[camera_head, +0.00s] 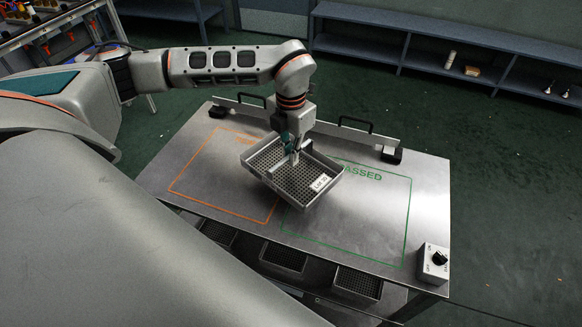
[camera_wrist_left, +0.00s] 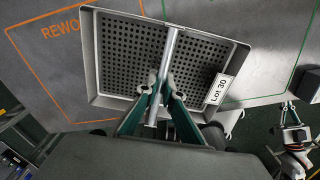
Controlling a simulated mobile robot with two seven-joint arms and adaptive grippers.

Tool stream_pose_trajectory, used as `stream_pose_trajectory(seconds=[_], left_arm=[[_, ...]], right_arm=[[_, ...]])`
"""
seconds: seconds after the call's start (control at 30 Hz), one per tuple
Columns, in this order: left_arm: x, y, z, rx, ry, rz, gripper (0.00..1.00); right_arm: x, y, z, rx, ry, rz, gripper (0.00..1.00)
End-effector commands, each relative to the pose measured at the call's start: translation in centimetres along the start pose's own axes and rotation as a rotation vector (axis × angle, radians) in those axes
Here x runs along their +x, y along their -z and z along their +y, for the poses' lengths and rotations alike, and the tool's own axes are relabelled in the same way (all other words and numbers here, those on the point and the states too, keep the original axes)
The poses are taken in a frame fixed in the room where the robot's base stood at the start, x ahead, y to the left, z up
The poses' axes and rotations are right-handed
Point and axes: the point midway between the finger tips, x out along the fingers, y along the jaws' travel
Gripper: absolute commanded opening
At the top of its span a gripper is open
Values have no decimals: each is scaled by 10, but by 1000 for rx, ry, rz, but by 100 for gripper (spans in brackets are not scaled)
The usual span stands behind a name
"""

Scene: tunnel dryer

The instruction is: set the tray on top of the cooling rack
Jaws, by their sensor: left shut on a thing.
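The tray (camera_head: 318,171) is a grey perforated metal tray with a raised rim and a white "Lot 30" label. My left gripper (camera_head: 293,157) points down and is shut on the tray's central bar. The tray hangs tilted above the metal table, between the orange and green outlines. The wrist view shows the tray (camera_wrist_left: 118,52) from above, with my left gripper (camera_wrist_left: 161,93) closed around the bar. I cannot pick out with certainty which thing is the cooling rack.
The metal table (camera_head: 235,233) has an orange outlined area and a green "PASSED" area. A rail with black handles (camera_head: 356,124) runs along its far side. A switch box (camera_head: 432,262) sits front right. Several trays (camera_head: 284,258) lie below the front edge. Blue shelving (camera_head: 430,57) stands behind.

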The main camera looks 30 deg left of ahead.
Motion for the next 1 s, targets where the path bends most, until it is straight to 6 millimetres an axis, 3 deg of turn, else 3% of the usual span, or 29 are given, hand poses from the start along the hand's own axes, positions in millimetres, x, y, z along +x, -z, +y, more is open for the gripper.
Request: stream_pose_trajectory(seconds=[0.23, 0.5, 0.87, 0.93, 1.0], left_arm=[[14, -1, 0, 0, 0, -1, 0], [49, -1, 0, 1, 1, -1, 0], [53, -1, 0, 1, 0, -2, 0], [53, 0, 0, 1, 0, -1, 20], [53, 0, 0, 1, 0, -1, 24]], right_arm=[[0, 0, 0, 0, 0, 0, 0], [0, 0, 0, 0, 0, 0, 0], [1, -1, 0, 0, 0, 0, 0], [1, -1, 0, 0, 0, 0, 0], [1, -1, 0, 0, 0, 1, 0]])
